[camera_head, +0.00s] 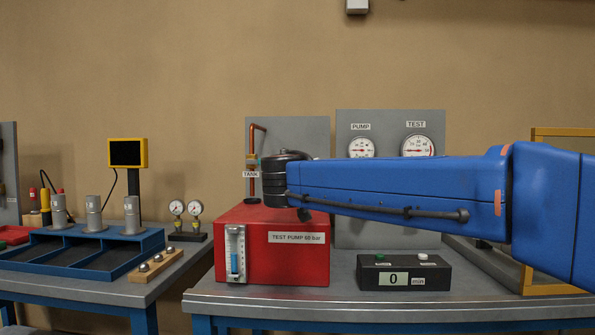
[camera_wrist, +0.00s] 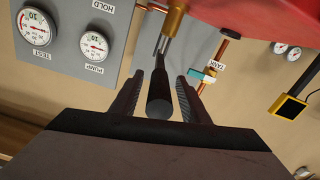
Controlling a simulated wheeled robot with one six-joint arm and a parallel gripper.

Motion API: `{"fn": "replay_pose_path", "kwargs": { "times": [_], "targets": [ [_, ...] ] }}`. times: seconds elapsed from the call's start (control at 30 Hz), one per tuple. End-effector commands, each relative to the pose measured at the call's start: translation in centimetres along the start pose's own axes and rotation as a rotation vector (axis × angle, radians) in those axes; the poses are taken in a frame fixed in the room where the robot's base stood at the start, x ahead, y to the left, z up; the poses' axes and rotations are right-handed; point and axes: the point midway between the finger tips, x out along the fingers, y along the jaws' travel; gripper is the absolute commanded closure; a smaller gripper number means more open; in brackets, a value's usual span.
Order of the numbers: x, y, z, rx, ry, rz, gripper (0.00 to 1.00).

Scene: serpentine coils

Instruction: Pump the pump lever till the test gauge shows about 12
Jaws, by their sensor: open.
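The pump lever shows in the wrist view as a dark rod with a thick black grip (camera_wrist: 160,100), joined to a brass fitting (camera_wrist: 175,18). My gripper (camera_wrist: 160,77) is open, with one finger on each side of the grip and a gap visible on both sides. In the head view my blue arm hides the lever and the fingers. The test gauge (camera_head: 417,146) is a white dial on the grey panel, also in the wrist view (camera_wrist: 34,25). The pump gauge (camera_head: 361,148) is left of it. Their needles are too small to read surely. The red test pump (camera_head: 285,262) stands on the bench.
A black box (camera_head: 403,273) displaying 0, with green and white buttons, stands in front on the grey bench (camera_head: 300,300). A copper tank pipe (camera_head: 251,150) rises behind the pump. A yellow frame (camera_head: 560,290) is at right. A blue tray (camera_head: 90,250) is at left.

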Motion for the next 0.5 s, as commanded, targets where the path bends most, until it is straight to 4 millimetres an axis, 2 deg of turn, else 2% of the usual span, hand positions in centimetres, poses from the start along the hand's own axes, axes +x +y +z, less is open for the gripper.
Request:
{"fn": "replay_pose_path", "kwargs": {
  "times": [0.2,0.5],
  "targets": [
    [1.5,0.0,0.0,0.000,0.000,0.000,0.58],
    [1.6,0.0,0.0,0.000,0.000,0.000,0.58]
  ]
}}
